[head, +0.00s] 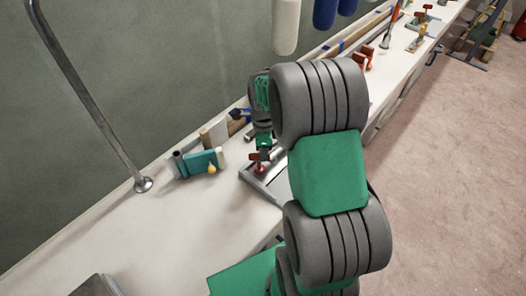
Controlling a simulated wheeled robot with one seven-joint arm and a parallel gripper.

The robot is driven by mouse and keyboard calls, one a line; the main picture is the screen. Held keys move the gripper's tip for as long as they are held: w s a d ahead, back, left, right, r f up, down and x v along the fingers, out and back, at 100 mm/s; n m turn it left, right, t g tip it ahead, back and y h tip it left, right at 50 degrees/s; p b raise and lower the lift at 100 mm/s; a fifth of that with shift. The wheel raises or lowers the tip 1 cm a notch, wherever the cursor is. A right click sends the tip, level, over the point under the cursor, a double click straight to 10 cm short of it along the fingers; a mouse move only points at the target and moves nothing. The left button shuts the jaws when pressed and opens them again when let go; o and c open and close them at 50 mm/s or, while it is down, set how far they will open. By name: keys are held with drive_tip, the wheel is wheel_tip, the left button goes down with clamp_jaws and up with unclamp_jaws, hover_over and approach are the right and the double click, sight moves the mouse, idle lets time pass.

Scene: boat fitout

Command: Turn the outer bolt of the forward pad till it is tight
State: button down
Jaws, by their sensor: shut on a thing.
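My gripper (261,158) shows small, just left of my large grey and green arm links. It points down over a grey metal plate or frame (252,178) on the white bench. It is shut on a small red part (259,169) low over that plate. I cannot tell whether this red part is the outer bolt of the forward pad or something fitted to it. My arm hides the right side of the plate and whatever lies there.
A teal box-like tool (203,162) with a small yellow part lies left of the gripper. A steel rail post (142,184) stands on the bench (105,228) further left. White and blue fenders (286,25) hang above. Red clamp-like parts (364,56) lie further along. Pinkish floor is clear at right.

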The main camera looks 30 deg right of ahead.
drive_tip(key=shift+w+r+m, duration=0.1)
drive_tip(key=shift+r+m, duration=0.15)
drive_tip(key=shift+m, duration=0.35)
drive_tip(key=c, duration=1.8)
unclamp_jaws()
drive_tip(key=o, duration=0.3)
drive_tip(key=shift+f, duration=0.15)
drive_tip(key=r, duration=0.8)
drive_tip(key=shift+s+b, duration=0.2)
drive_tip(key=shift+b, duration=0.2)
